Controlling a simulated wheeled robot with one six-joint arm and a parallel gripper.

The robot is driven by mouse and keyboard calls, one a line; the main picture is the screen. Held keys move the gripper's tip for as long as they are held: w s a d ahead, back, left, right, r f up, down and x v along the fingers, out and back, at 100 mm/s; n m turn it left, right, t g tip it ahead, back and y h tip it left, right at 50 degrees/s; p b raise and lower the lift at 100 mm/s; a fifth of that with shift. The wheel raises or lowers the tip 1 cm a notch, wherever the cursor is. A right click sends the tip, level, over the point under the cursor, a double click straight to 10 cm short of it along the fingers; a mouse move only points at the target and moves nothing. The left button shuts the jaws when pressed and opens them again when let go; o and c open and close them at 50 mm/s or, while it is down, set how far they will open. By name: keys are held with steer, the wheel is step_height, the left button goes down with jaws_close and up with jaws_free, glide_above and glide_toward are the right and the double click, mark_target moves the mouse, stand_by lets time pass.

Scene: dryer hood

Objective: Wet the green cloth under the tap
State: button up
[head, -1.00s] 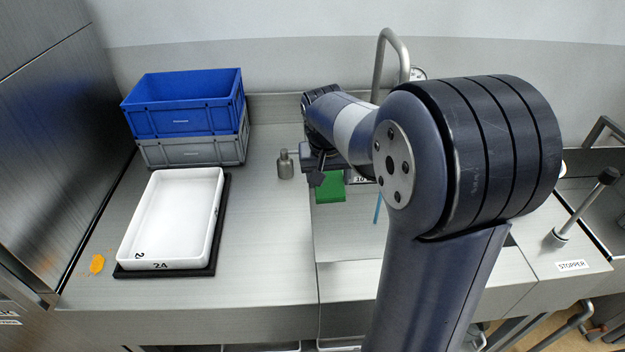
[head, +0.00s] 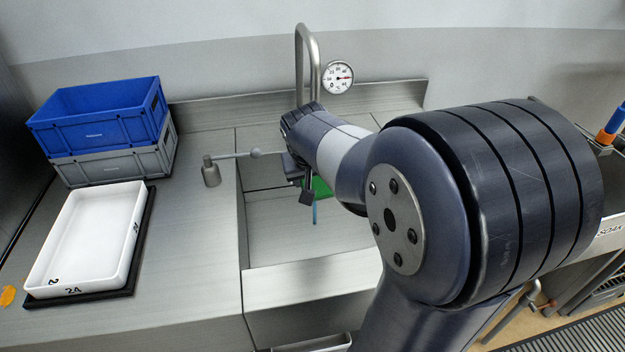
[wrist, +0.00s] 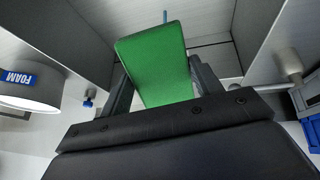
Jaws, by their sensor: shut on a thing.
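The green cloth (head: 321,187) hangs over the sink basin (head: 290,232), partly hidden by my arm. My gripper (head: 303,180) is at the cloth, below the curved metal tap (head: 301,48). In the wrist view my gripper (wrist: 162,84) is shut on the green cloth (wrist: 155,58), which spreads out flat beyond the fingers. A thin blue streak (head: 315,214) shows just below the cloth, and in the wrist view (wrist: 165,16) past its far edge. I cannot tell whether it is water, or whether the cloth is wet.
A round dial (head: 338,77) is beside the tap. A metal lever with a ball end (head: 235,155) stands left of the basin. A white tray (head: 130,243) and stacked blue (head: 95,125) and grey crates (head: 108,168) are further left. A FOAM-labelled cylinder (wrist: 35,98) shows in the wrist view.

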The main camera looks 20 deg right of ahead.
mark_target(314, 184)
steer(key=w+d+f+p, duration=0.1)
steer(key=w+d+f, duration=0.1)
steer(key=w+d, duration=0.3)
steer(key=shift+w, duration=2)
steer(key=shift+d+f, duration=0.1)
steer(key=shift+s+a+b, duration=0.4)
steer(key=shift+s+a, duration=0.25)
steer(key=shift+s, duration=0.5)
steer(key=shift+s+a+b, duration=0.4)
steer(key=shift+s+a, duration=0.3)
steer(key=shift+s, duration=0.5)
steer(key=shift+s+a+b, duration=0.4)
steer(key=shift+s+a, duration=0.25)
steer(key=shift+s, duration=0.5)
steer(key=shift+s+a+r+p, duration=0.35)
steer(key=shift+s+a+r, duration=0.05)
steer(key=shift+s+r, duration=0.3)
steer(key=shift+s+a+r+p, duration=0.3)
steer(key=shift+s+a+r, duration=0.15)
steer(key=shift+s+r, duration=0.25)
steer(key=shift+s+a+r+p, duration=0.4)
steer(key=shift+s+r, duration=0.25)
steer(key=shift+s, duration=0.1)
steer(key=shift+f, duration=0.1)
